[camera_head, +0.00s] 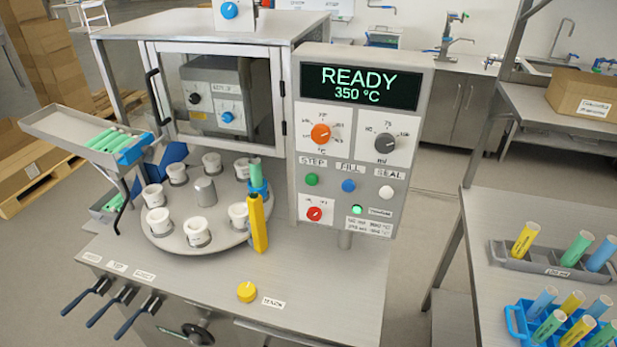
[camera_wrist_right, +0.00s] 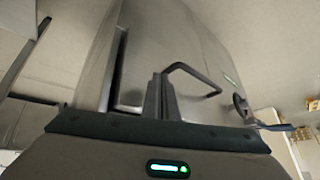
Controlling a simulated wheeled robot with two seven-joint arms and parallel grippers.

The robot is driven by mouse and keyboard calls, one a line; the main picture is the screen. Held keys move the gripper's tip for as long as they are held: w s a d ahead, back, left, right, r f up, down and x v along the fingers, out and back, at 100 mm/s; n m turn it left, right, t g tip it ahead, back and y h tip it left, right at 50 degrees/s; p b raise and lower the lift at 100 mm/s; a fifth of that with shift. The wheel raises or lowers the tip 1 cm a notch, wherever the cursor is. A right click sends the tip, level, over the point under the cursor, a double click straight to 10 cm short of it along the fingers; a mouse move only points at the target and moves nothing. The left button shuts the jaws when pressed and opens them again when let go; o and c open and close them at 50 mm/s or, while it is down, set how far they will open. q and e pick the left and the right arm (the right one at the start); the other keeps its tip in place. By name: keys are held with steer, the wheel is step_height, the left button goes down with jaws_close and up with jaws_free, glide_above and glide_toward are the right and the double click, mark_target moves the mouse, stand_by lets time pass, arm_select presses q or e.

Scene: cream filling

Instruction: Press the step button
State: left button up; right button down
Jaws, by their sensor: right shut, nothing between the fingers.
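The step button (camera_head: 311,179) is the green one under the STEP label on the control panel (camera_head: 343,240) in the head view. It sits left of the blue FILL button (camera_head: 348,185) and the white SEAL button (camera_head: 386,192). The display (camera_head: 360,86) reads READY, 350 °C. My right gripper (camera_wrist_right: 161,78) shows only in the right wrist view, with its fingers together and nothing between them. Behind it are grey metal surfaces and a dark handle (camera_wrist_right: 195,70). I cannot tell how far it is from the button. My left gripper is in neither view.
A round turntable (camera_head: 165,236) with several white cups stands left of the panel. A yellow upright part (camera_head: 257,222) is at its right edge. A yellow knob (camera_head: 247,292) is on the front surface. A side table (camera_head: 450,232) at right holds tube racks (camera_head: 510,262).

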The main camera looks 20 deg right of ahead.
mark_target(312, 179)
step_height(312, 179, up, 12)
steer(key=w+a+t+p, duration=0.1)
steer(key=w+p, duration=0.1)
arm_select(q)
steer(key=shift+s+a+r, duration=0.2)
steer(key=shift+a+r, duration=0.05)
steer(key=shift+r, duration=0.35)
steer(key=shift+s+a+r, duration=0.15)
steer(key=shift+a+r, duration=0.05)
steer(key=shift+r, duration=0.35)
arm_select(e)
steer(key=w+a+r+m+t+y, duration=0.1)
steer(key=w+r+m+t, duration=0.3)
steer(key=w+r, duration=0.5)
steer(key=w+a+r+m+t+y, duration=0.1)
steer(key=w+r+m+t, duration=0.4)
steer(key=r, duration=1)
steer(key=w+a+t, duration=0.1)
steer(key=w+t, duration=0.2)
steer(key=w, duration=0.1)
steer(key=shift+w+r+y, duration=0.3)
steer(key=shift+w+r, duration=0.05)
steer(key=shift+w, duration=0.05)
arm_select(q)
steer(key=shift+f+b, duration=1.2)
steer(key=shift+b, duration=0.05)
arm_select(e)
steer(key=w+d, duration=0.5)
steer(key=w, duration=0.2)
steer(key=shift+w, duration=0.15)
